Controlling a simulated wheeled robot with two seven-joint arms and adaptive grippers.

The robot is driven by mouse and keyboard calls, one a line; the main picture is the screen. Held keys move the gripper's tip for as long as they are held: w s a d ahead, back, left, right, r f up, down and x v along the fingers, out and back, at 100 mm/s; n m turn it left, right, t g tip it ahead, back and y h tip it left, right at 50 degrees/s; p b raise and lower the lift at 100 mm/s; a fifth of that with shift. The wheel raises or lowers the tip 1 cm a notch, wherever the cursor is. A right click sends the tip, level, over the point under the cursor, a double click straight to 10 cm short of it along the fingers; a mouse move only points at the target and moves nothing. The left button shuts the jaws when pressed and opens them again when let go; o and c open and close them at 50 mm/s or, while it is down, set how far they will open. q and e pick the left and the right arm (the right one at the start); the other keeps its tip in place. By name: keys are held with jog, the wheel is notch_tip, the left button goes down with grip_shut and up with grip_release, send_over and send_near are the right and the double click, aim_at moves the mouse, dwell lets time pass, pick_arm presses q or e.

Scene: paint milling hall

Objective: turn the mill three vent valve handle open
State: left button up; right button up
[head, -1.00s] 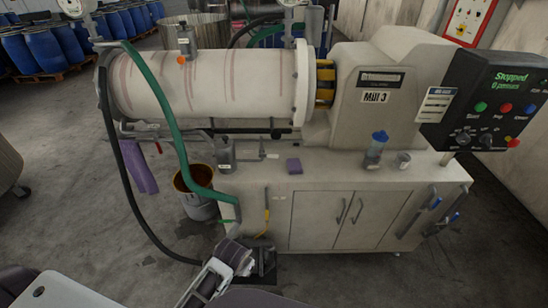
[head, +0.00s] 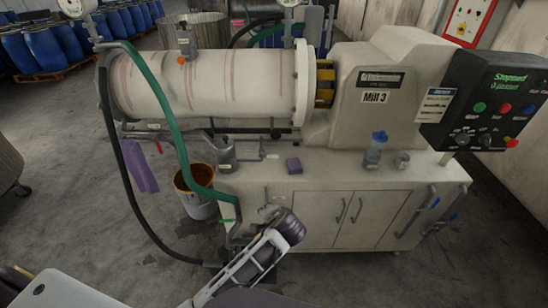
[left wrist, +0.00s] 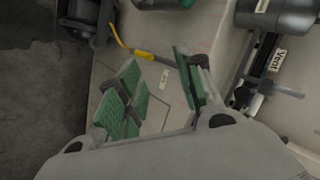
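Mill 3 (head: 376,97) is the pale machine with a long horizontal drum, and its panel reads "Stopped". In the left wrist view, a white "Vent" label (left wrist: 277,62) sits on a dark bar at the right. A grey lever-like handle (left wrist: 284,90) sticks out just below it, clear of my fingers. In the head view a small fitting (head: 262,150) on the cabinet top may be this valve; it is too small to be sure. My left gripper (head: 268,212) is at the cabinet's front left. Its green-padded fingers (left wrist: 157,70) are apart and empty. My right gripper is out of view.
A green hose (head: 168,118) and a black hose (head: 128,180) hang at the mill's left. A bucket (head: 197,205) stands below. A yellow-handled item (left wrist: 143,56) is near my fingers.

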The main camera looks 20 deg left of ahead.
aim_at(274, 157)
pick_arm(q)
jog(key=w+d+r+m+t+y, duration=0.2)
jog(key=w+r, duration=0.3)
jog(key=w, duration=0.1)
jog(key=w+d+r+m+t+y, duration=0.2)
jog(key=w+r+t, duration=0.1)
jog(key=w+r, duration=0.2)
jog(key=shift+w+d+t, duration=0.25)
jog(key=shift+w+t, duration=0.05)
jog(key=shift+w, duration=0.1)
jog(key=shift+w+a, duration=0.1)
jog(key=shift+w, duration=0.05)
jog(key=shift+p+x, duration=0.6)
jog(key=shift+x, duration=6.15)
jog(key=shift+a+r, duration=0.15)
grip_shut()
